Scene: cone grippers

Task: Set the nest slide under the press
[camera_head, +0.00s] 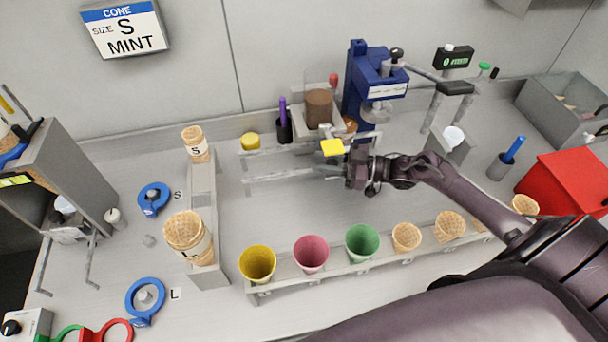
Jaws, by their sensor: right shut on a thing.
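The blue press (357,95) stands at the back, right of centre, with a pale round head over the bench. Pale rails (275,173) run left from below it. The nest slide (332,147) seems to be the part with a yellow top at the right end of these rails, just below and left of the press head. My right gripper (348,168) is shut at this part, and its fingers and wrist hide much of the hold. I cannot tell whether the slide is fully under the press head. My left gripper is out of view.
A front rack (285,281) holds yellow, pink and green cups and several waffle cones. A left stand (203,185) carries more cones. A brown-filled container (319,107) stands left of the press. A red box (570,180) is at right. Bench between rails and rack is clear.

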